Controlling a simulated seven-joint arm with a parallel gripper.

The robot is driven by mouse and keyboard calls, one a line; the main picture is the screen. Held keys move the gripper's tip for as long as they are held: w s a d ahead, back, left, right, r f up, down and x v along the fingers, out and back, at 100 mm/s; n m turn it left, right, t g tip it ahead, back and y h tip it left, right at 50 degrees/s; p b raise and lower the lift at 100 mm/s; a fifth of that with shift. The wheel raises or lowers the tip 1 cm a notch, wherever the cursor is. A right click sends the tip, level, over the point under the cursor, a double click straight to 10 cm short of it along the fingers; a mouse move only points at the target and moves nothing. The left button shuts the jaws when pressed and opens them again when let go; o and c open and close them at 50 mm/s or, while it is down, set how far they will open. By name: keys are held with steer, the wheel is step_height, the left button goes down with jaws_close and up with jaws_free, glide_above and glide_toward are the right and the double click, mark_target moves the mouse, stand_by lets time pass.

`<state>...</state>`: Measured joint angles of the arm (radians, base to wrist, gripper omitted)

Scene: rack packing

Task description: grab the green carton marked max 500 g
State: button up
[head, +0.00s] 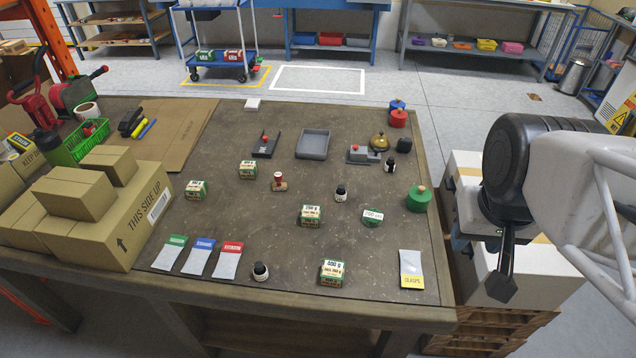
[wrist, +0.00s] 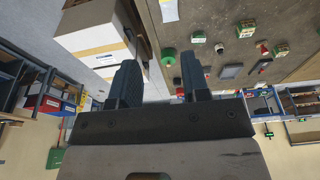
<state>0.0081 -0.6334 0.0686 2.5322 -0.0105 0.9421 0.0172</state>
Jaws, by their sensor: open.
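Several small green-and-cream cartons with printed labels stand apart on the brown table. The front carton (head: 333,272) has large print that looks like "500 g" or "400 g", with a smaller "max" line I cannot read surely. A middle carton (head: 311,215) seems to read "200 g" or "250 g". Two more cartons, one at back (head: 248,169) and one at left (head: 196,190), have labels too small to read. I cannot tell which is marked max 500 g. My gripper (head: 505,262) is off the table's right edge; the wrist view shows its fingers (wrist: 160,82) apart and empty.
Cardboard boxes (head: 100,207) crowd the table's left. A green round weight (head: 418,199) is near the right edge. White boxes (head: 478,178) stand beside the table.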

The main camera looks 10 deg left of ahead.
stand_by(0.3)
steer(key=o, duration=0.8)
steer(key=shift+o, duration=0.2)
steer(key=m+g+y, duration=0.4)
steer(key=m+y, duration=0.8)
steer(key=m, duration=0.1)
glide_toward(319, 212)
steer(key=s+a+r, duration=0.1)
steer(key=s+r, duration=0.4)
steer(key=s, duration=0.1)
steer(key=w+f+m, duration=0.1)
steer(key=f, duration=0.1)
steer(key=w+a+f+m+y, duration=0.1)
steer(key=w+f, duration=0.1)
steer(key=w+a+f+m, duration=0.1)
steer(key=f+m, duration=0.1)
steer(key=f, duration=0.1)
steer(key=shift+w+a+t, duration=0.2)
steer(key=shift+t, duration=0.2)
steer(key=shift+w+a+f+m+y, duration=0.15)
steer(key=shift+w+f+m+y, duration=0.2)
steer(key=shift+f, duration=0.2)
